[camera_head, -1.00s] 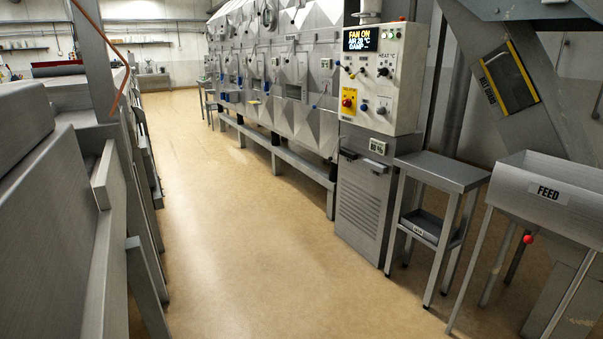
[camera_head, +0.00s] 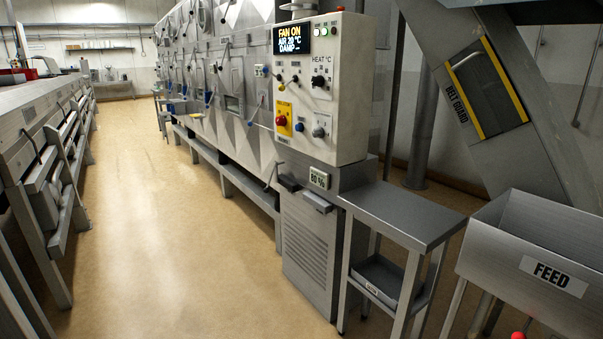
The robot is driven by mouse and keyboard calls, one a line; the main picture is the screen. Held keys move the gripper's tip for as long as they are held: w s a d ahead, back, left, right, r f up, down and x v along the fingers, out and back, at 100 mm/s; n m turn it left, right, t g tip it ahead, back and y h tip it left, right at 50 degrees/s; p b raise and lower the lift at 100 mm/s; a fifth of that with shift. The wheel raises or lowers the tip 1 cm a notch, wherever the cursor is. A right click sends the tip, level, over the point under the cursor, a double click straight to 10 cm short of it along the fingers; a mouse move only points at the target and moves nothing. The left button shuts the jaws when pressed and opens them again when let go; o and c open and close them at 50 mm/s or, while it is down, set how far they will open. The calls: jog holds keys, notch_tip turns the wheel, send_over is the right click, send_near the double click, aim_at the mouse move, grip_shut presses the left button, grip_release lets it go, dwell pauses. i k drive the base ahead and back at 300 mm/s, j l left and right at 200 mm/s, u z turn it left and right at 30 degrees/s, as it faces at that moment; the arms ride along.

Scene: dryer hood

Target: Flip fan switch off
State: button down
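The control box (camera_head: 345,105) stands on a grey cabinet right of centre. Its display (camera_head: 292,39) reads "FAN ON", "AIR 20 °C" and "DAMP". A dark dial (camera_head: 318,81) sits under the word "HEAT °C". Lower down are a red button (camera_head: 282,121) on a yellow plate, a blue button (camera_head: 299,127) and another knob (camera_head: 319,132). The small labels are unreadable, so I cannot tell which control is the fan switch. My gripper is not in view.
A grey side table (camera_head: 405,212) and the FEED hopper (camera_head: 545,265) stand right of the cabinet (camera_head: 306,235). The faceted dryer (camera_head: 225,75) runs back along the aisle. Grey machinery (camera_head: 40,140) lines the left. The tan floor (camera_head: 160,230) between is clear.

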aim_at(265, 70)
jog(key=i+j+u, duration=0.1)
jog(key=i+u, duration=0.25)
jog(key=i, duration=0.15)
jog(key=i+u, duration=0.35)
jog(key=i, duration=0.2)
jog(key=i+l+u, duration=0.35)
jog(key=i, duration=2.15)
jog(key=j+u, duration=0.05)
